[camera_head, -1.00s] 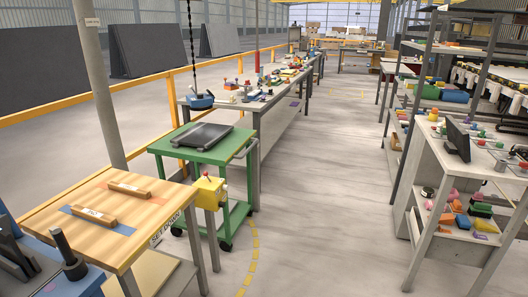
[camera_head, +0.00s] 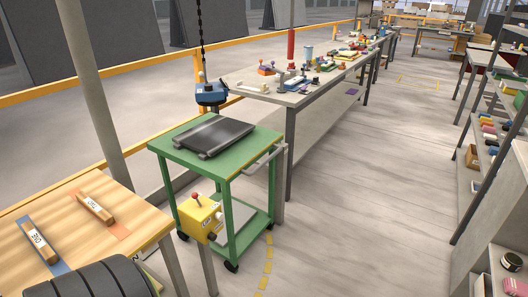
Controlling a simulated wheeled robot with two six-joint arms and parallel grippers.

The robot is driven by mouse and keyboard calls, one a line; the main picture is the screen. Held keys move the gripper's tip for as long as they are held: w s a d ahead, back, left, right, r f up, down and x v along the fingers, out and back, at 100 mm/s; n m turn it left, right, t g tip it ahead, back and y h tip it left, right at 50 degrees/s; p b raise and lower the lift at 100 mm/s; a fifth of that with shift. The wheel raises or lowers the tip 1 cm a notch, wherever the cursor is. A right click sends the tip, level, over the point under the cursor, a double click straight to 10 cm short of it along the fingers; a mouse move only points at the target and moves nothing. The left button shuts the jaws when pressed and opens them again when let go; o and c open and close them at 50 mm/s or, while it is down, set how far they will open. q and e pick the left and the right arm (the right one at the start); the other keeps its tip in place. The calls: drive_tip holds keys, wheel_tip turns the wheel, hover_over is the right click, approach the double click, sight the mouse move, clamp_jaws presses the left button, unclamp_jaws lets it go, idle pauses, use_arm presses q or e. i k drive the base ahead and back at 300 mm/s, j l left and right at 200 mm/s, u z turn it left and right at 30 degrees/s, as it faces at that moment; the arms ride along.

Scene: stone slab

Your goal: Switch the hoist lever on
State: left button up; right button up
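A yellow box (camera_head: 200,218) stands on a grey post beside the green cart, in the lower middle of the head view. A small lever with a red knob (camera_head: 196,197) sticks up from its top. A label on its right face is too small to read. A blue block (camera_head: 210,94) hangs on a dark chain behind the cart and has a small lever with a pale knob (camera_head: 202,75) on top. I cannot tell from the picture which lever is the hoist's, nor either one's on or off position. Neither of my grippers is in view.
A wooden table (camera_head: 140,212) at left holds two labelled wooden bars. A dark ribbed shape (camera_head: 95,281) covers its front edge. A long workbench (camera_head: 262,84) stands behind.

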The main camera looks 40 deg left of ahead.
sight(195, 196)
drive_tip(key=i+l+z, duration=0.2)
drive_tip(key=i+z, duration=0.3)
drive_tip(key=i, duration=0.2)
drive_tip(key=i+z, duration=0.5)
drive_tip(key=i, duration=0.15)
drive_tip(key=i+u, duration=0.15)
drive_tip(key=u, duration=3.4)
